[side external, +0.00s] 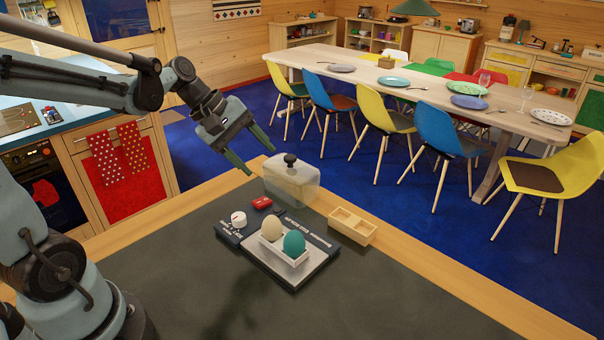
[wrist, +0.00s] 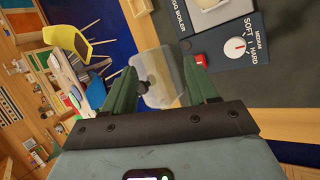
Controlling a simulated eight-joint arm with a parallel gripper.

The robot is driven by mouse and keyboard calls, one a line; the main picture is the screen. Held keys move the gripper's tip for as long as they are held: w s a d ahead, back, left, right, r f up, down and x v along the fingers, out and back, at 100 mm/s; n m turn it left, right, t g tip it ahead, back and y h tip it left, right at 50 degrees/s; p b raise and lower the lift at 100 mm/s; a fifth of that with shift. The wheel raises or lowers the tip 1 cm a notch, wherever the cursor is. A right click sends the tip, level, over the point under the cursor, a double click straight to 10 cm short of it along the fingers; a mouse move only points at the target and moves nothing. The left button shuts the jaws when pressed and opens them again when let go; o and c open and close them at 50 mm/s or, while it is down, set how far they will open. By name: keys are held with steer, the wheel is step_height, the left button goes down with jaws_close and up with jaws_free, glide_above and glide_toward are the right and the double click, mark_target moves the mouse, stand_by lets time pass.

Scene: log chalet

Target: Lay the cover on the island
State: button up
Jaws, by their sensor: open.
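The cover (side external: 292,182) is a clear, box-like lid with a dark round knob on top. It stands upright at the far edge of the island (side external: 400,300), which has a dark top with a light wooden border. My gripper (side external: 261,161) is open and empty, up and to the left of the cover in the side external view, and apart from it there. In the wrist view the cover (wrist: 160,80) appears between the two spread fingers, its knob close to the left finger; whether they touch is unclear.
An egg cooker (side external: 285,270) with a beige egg (side external: 272,228) and a teal egg (side external: 294,243) sits in front of the cover. A small wooden box (side external: 352,226) lies to its right, a red object (side external: 262,203) to its left. The island's front and right are clear.

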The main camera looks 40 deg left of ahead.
steer(key=s+d+f+m+t+y, duration=0.1)
steer(key=s+d+m+y, duration=0.3)
steer(key=s+m, duration=0.4)
steer(key=d+m, duration=0.1)
steer(key=m, duration=0.5)
steer(key=shift+m+t, duration=0.3)
steer(key=shift+m, duration=0.1)
